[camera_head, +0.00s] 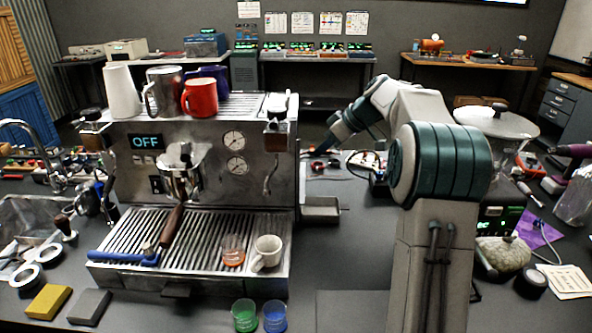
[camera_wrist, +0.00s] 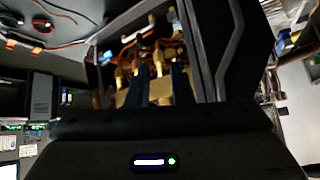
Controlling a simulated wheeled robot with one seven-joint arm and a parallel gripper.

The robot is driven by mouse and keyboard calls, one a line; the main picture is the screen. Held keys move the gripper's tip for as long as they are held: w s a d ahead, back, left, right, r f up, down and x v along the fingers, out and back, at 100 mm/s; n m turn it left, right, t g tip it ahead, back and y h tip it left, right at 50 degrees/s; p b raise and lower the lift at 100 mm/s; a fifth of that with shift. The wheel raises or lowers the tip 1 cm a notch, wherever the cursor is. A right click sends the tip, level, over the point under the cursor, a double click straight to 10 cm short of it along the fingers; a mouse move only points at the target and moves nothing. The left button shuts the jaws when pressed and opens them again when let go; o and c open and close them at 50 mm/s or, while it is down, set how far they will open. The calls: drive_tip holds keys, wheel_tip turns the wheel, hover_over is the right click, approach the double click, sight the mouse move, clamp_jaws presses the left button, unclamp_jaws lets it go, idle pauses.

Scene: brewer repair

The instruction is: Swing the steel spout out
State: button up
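The espresso machine (camera_head: 205,190) stands on the counter with its display reading OFF. A thin curved steel pipe (camera_head: 271,178) hangs at the right of its front, and a curved steel faucet (camera_head: 38,135) rises over the sink at the far left. I cannot tell for certain which is the steel spout. My arm reaches past the machine's right side, and its end is partly hidden there. In the wrist view, the two dark fingers of my gripper (camera_wrist: 160,82) are apart, in front of brass fittings (camera_wrist: 160,60) inside an open dark frame. No contact is clear.
Mugs, including a red one (camera_head: 200,97), stand on the machine. Cables and a board (camera_head: 378,180) clutter the counter behind my arm. The sink (camera_head: 30,215) is left.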

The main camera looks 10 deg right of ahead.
drive_tip(key=shift+n+t+y, duration=0.3)
drive_tip(key=shift+n+y, duration=0.1)
drive_tip(key=shift+n, duration=0.3)
drive_tip(key=w+a+f+p, duration=0.1)
drive_tip(key=w+a+f, duration=0.1)
drive_tip(key=w+f, duration=0.1)
drive_tip(key=w+a+f+p, duration=0.1)
drive_tip(key=w+a+f, duration=0.1)
drive_tip(key=w+f, duration=0.1)
drive_tip(key=w+a+f+p, duration=0.1)
drive_tip(key=w+f, duration=0.2)
drive_tip(key=f, duration=0.2)
drive_tip(key=shift+a, duration=0.4)
drive_tip(key=shift+c, duration=0.3)
clamp_jaws()
